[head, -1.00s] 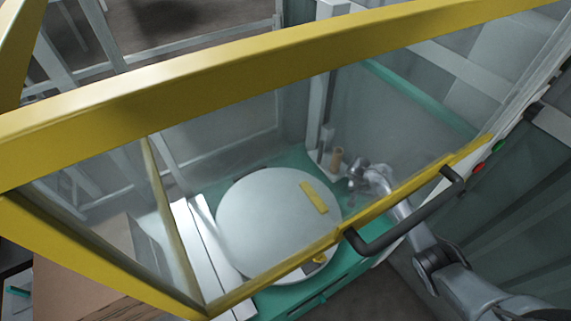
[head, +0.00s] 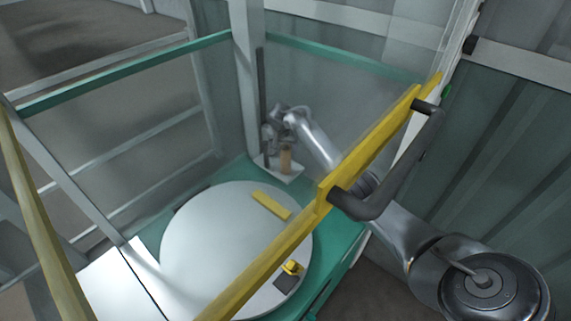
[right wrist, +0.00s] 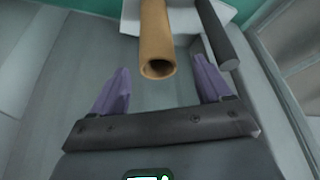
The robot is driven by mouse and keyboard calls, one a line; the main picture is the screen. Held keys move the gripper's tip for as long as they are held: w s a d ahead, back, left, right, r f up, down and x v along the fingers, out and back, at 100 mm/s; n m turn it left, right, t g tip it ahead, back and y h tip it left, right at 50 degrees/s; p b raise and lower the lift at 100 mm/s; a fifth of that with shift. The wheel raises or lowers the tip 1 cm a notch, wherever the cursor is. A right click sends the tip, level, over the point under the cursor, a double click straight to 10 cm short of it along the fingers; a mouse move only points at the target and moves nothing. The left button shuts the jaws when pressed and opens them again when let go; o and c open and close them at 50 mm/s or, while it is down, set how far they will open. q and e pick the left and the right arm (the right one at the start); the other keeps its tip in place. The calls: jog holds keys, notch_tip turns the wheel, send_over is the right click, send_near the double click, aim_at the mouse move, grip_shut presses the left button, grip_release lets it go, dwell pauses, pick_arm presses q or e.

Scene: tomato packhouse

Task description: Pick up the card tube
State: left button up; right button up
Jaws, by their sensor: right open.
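The card tube (head: 286,160) is a tan hollow cylinder, standing on a small white stand (head: 290,176) behind the turntable. In the right wrist view the tube (right wrist: 157,38) shows its open end, which points towards my right gripper (right wrist: 162,84). The two purple fingers are apart, with nothing between them. The tube lies beyond the fingertips, roughly in line with the gap. In the head view my right gripper (head: 272,136) is small, just above and left of the tube's top. My left gripper is in no view.
A dark upright rod (head: 262,90) stands close beside the tube; it also shows in the right wrist view (right wrist: 218,34). The pale round turntable (head: 215,240) holds a yellow bar (head: 271,205) and a small yellow-and-black item (head: 290,270). A yellow-framed clear guard (head: 270,268) with a black handle (head: 405,165) stands in front.

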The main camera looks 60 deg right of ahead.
jog(key=shift+b+x, duration=0.3)
jog(key=shift+x, duration=0.6)
jog(key=f+b, duration=0.3)
jog(key=f, duration=0.1)
jog(key=shift+d, duration=0.3)
jog(key=shift+d+f, duration=0.2)
jog(key=shift+f, duration=0.05)
jog(key=shift+w, duration=0.1)
jog(key=shift+c, duration=0.4)
jog(key=c, duration=0.9)
jog(key=shift+o, duration=0.2)
jog(key=shift+r, duration=0.15)
